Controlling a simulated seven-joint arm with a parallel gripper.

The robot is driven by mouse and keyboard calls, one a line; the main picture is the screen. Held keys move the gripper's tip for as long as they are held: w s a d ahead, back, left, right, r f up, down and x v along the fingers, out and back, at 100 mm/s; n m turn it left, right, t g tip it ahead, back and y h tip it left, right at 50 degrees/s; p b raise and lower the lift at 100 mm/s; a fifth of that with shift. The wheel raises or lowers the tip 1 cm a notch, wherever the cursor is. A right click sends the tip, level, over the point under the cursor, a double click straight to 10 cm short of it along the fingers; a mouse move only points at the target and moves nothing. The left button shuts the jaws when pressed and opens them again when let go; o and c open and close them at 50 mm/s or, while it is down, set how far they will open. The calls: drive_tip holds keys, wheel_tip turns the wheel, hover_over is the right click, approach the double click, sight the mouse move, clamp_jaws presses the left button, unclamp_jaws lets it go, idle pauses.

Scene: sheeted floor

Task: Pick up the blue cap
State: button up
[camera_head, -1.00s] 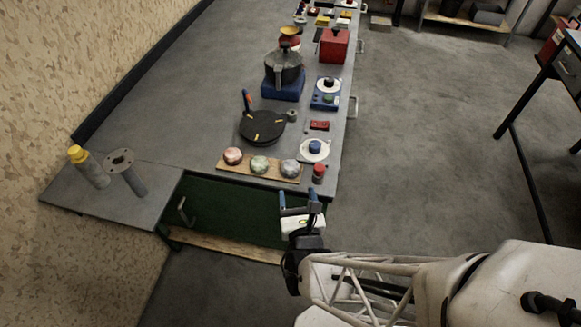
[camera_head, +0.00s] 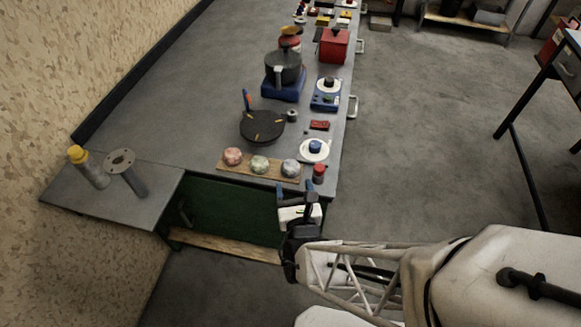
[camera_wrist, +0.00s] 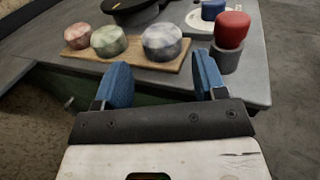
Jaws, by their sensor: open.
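The blue cap (camera_head: 315,147) sits on a round white plate (camera_head: 313,157) near the right front corner of the grey counter. In the wrist view the cap (camera_wrist: 213,9) shows at the top, right of centre, with the white plate (camera_wrist: 194,24) under it. My gripper (camera_head: 295,189) is open and empty, just off the counter's front edge and short of the cap. In the wrist view its two blue fingers (camera_wrist: 163,84) are spread apart, with the wooden board and the cap farther off beyond them.
A red-topped grey cylinder (camera_wrist: 231,32) stands close in front of the plate. A wooden board (camera_head: 270,174) with several mottled round pieces lies to its left. A black round pan (camera_head: 262,126) and a small red block (camera_head: 320,125) lie behind. Open floor (camera_head: 420,150) is to the right.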

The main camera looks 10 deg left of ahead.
sight(292, 173)
drive_tip(key=shift+x, duration=2.6)
drive_tip(key=shift+d+r, duration=0.1)
drive_tip(key=shift+c, duration=0.5)
drive_tip(key=c, duration=0.7)
drive_tip(key=shift+o, duration=0.2)
drive_tip(key=shift+r, duration=0.1)
drive_tip(key=shift+r, duration=1.1)
drive_tip(key=shift+s+d+r, duration=0.3)
drive_tip(key=shift+s+r, duration=0.1)
drive_tip(key=shift+r, duration=0.25)
drive_tip(key=w+d+r+v, duration=0.1)
drive_tip(key=d+v, duration=0.1)
drive_tip(key=v, duration=1.2)
drive_tip(key=shift+s+d, duration=0.25)
drive_tip(key=shift+d, duration=0.25)
